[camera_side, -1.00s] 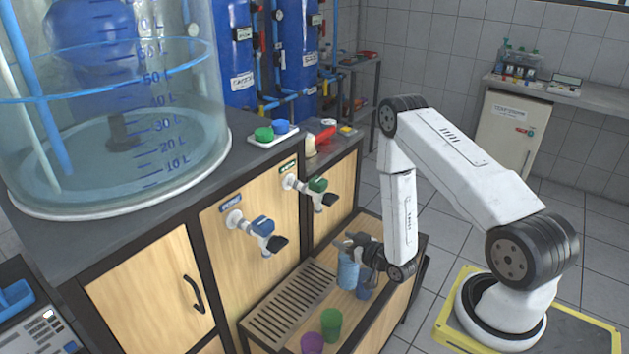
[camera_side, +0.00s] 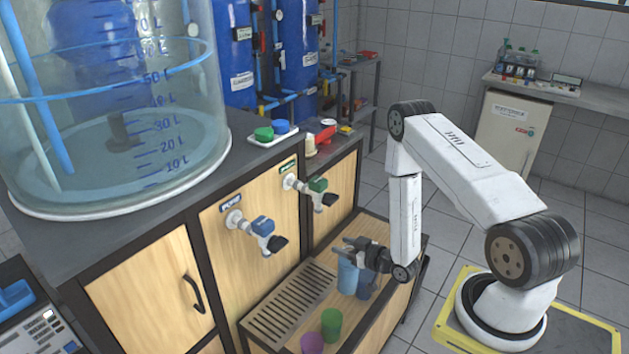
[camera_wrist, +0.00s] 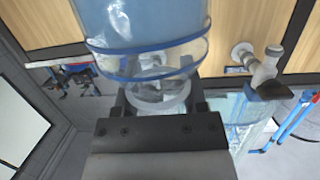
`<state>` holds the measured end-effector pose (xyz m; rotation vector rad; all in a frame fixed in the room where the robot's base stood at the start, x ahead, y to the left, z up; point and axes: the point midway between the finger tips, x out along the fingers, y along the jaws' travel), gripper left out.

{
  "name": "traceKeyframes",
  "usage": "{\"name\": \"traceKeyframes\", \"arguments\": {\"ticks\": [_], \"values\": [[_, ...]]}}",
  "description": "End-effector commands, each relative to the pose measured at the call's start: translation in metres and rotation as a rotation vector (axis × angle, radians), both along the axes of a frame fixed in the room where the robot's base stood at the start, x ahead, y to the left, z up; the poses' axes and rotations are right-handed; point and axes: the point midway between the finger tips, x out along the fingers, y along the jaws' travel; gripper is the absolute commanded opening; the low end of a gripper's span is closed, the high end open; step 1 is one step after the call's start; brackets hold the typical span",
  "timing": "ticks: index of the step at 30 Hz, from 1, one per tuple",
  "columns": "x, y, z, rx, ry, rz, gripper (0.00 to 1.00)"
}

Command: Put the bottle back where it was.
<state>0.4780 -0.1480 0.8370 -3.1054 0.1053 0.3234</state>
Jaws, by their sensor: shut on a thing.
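My gripper (camera_side: 353,248) is low over the wooden shelf, in front of the cabinet. It is shut on a light blue, translucent bottle (camera_side: 347,275), which hangs upright below the fingers in the side view. In the wrist view the bottle (camera_wrist: 145,25) fills the top middle, and the fingers (camera_wrist: 158,102) close around its clear neck. A darker blue container (camera_side: 366,285) stands just right of the held bottle. I cannot tell whether the bottle's base touches the shelf.
A slatted drain grate (camera_side: 290,302) lies left of the bottle. A green cup (camera_side: 331,324) and a purple cup (camera_side: 312,343) stand in front. A blue-handled tap (camera_side: 262,226) and a green-handled tap (camera_side: 317,187) stick out from the cabinet above. The wooden shelf (camera_side: 372,228) is bare behind the gripper.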

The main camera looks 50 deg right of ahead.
Motion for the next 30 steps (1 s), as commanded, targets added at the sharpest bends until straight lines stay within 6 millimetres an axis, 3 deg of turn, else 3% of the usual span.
{"name": "traceKeyframes", "arguments": {"ticks": [15,30], "values": [[-0.015,0.007,-0.028,-0.011,-0.009,0.247,0.00],[-0.017,0.009,-0.042,-0.012,-0.009,0.271,0.00]]}}
